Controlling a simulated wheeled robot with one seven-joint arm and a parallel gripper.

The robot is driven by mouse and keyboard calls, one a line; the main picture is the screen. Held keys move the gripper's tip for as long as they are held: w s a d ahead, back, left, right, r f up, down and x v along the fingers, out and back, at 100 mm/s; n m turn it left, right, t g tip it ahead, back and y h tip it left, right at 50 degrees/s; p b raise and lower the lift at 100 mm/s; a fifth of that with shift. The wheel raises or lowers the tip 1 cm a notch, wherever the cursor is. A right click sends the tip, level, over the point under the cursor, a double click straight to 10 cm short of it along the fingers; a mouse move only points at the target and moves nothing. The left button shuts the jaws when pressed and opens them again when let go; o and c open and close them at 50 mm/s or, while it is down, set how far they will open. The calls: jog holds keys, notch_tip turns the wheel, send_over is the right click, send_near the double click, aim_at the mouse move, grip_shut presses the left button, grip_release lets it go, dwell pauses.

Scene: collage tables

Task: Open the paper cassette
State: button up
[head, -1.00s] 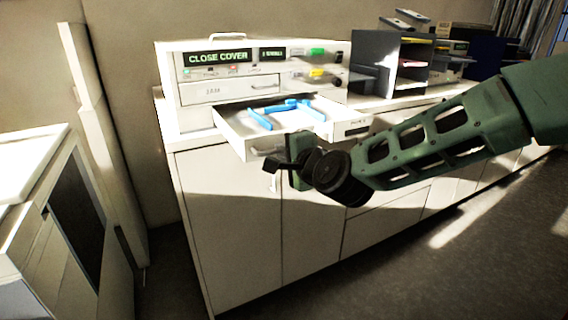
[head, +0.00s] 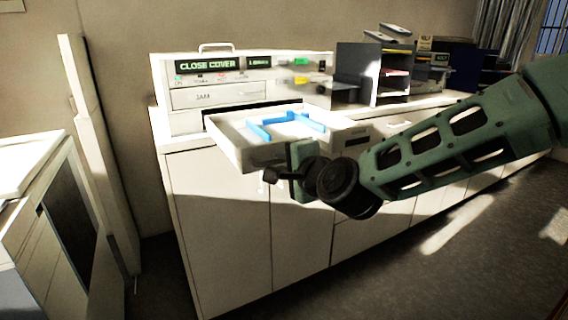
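The paper cassette (head: 232,153) is a white drawer pulled well out of the front of a white printer (head: 160,75) on the counter. Blue guides (head: 285,121) lie inside it, and I see no paper in it. My gripper (head: 272,176) is at the drawer's front, low and near its middle. The gripper's dark finger shows just below the drawer front. The drawer's handle is hidden behind the gripper, so I cannot tell whether the fingers are open or shut on it.
The white counter (head: 215,220) with cabinet doors runs along the wall. A dark paper sorter (head: 357,65) stands right of the printer. A white cabinet (head: 25,230) stands at the left. The grey floor (head: 440,270) in front is clear.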

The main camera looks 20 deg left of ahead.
jog(key=shift+o, duration=0.6)
jog(key=b+v, duration=0.1)
jog(key=v, duration=1.6)
jog(key=shift+d, duration=0.2)
jog(key=shift+s, duration=0.1)
jog(key=s+d+f+n+g+h+p, duration=0.3)
jog(key=s+d+f+n+g+h, duration=0.3)
jog(key=s+d+n, duration=0.25)
jog(key=s+d+n+g+h+p, duration=0.2)
jog(key=s+d+n+g+h, duration=0.2)
jog(key=s+d+n, duration=0.3)
jog(key=s+d+h, duration=0.1)
jog(key=s+d, duration=0.2)
jog(key=d, duration=0.4)
jog(key=shift+s+f+p, duration=0.2)
jog(key=shift+f+p, duration=0.1)
jog(key=shift+p, duration=0.05)
